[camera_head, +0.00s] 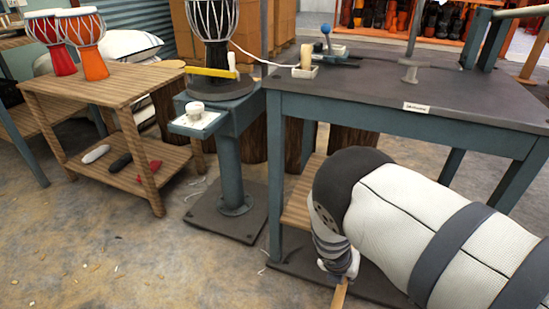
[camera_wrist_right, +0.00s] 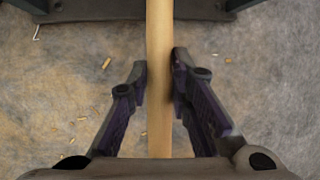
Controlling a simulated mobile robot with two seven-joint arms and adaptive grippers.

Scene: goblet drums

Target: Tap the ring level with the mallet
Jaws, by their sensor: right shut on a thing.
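My right gripper (camera_head: 340,275) is low in front of the dark workbench, shut on a pale wooden handle (camera_head: 340,294), likely the mallet's. In the right wrist view the handle (camera_wrist_right: 159,120) runs between the two fingers (camera_wrist_right: 160,75); its head is out of view. A black goblet drum (camera_head: 213,22) with white cords stands on a teal pedestal (camera_head: 231,165), its top cut off by the frame. A yellow bar (camera_head: 210,73) crosses its lower part. I cannot clearly make out the ring. My right gripper is well apart from the drum. My left gripper is not in view.
The dark workbench (camera_head: 400,99) stands behind and above my right gripper. A small shelf with a white knob (camera_head: 195,108) juts from the pedestal. A wooden shelf table (camera_head: 115,85) at left holds red and orange drums (camera_head: 90,60).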

